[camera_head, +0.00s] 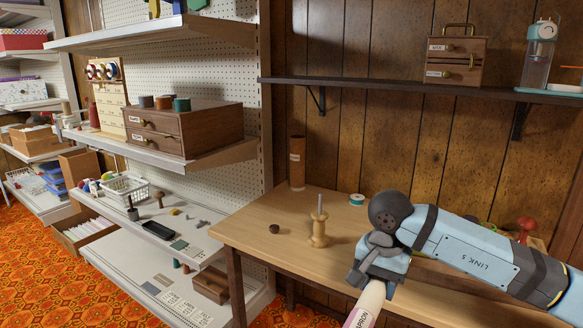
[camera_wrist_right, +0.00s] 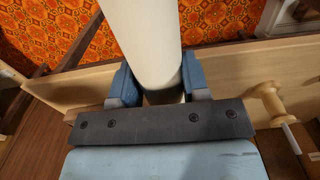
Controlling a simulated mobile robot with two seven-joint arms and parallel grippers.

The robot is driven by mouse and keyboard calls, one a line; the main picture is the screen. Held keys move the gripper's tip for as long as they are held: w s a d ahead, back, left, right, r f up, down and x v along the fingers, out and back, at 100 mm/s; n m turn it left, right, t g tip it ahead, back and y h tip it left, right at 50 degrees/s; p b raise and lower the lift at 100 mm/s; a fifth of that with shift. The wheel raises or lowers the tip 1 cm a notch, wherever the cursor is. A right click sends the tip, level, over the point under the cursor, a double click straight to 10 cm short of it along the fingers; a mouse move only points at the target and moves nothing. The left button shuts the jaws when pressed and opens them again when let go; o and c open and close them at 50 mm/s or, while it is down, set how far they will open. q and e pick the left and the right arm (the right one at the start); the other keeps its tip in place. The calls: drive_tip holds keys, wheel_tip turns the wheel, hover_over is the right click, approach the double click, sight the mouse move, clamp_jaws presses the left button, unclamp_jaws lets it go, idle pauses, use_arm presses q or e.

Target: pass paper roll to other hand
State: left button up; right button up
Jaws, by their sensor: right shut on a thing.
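My right gripper (camera_head: 374,281) is shut on a pale paper roll (camera_head: 367,304) in front of the wooden table (camera_head: 262,217). The roll points down and out of the bottom of the head view, and a label with partly visible lettering shows on it. In the right wrist view the roll (camera_wrist_right: 145,38) sits between the two blue fingers of the gripper (camera_wrist_right: 156,85) and runs out of the top of the picture. Its far end is hidden in both views. My left gripper is in neither view.
On the table stand a brown labelled tube (camera_head: 297,163), a wooden spindle (camera_head: 318,229), a small dark knob (camera_head: 274,229) and a teal-and-white spool (camera_head: 357,199). A dark wall shelf (camera_head: 388,86) hangs above. White pegboard shelves (camera_head: 155,147) stand at left. Patterned carpet (camera_head: 35,268) is open at lower left.

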wheel_tip(320, 180, down, 6)
drive_tip(key=s+a+f+n, duration=0.1)
drive_tip(key=s+a+n, duration=0.1)
drive_tip(key=n, duration=0.6)
drive_tip(key=w+d+m, duration=0.2)
drive_tip(key=d, duration=0.8)
use_arm(q)
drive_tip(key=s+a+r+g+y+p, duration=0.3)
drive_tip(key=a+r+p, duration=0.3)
drive_tip(key=p, duration=2.8)
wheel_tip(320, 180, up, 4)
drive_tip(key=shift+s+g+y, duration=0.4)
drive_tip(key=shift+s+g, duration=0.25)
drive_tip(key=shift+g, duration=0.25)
use_arm(e)
drive_tip(key=s+r, duration=0.3)
drive_tip(key=r, duration=0.7)
drive_tip(key=s+r, duration=0.4)
drive_tip(key=r, duration=0.6)
drive_tip(key=s+r, duration=0.3)
drive_tip(key=r, duration=0.7)
drive_tip(key=shift+s+a+r, duration=0.2)
drive_tip(key=shift+s+a, duration=0.05)
drive_tip(key=shift+a, duration=0.2)
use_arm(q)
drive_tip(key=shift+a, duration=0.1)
use_arm(e)
drive_tip(key=shift+a, duration=0.1)
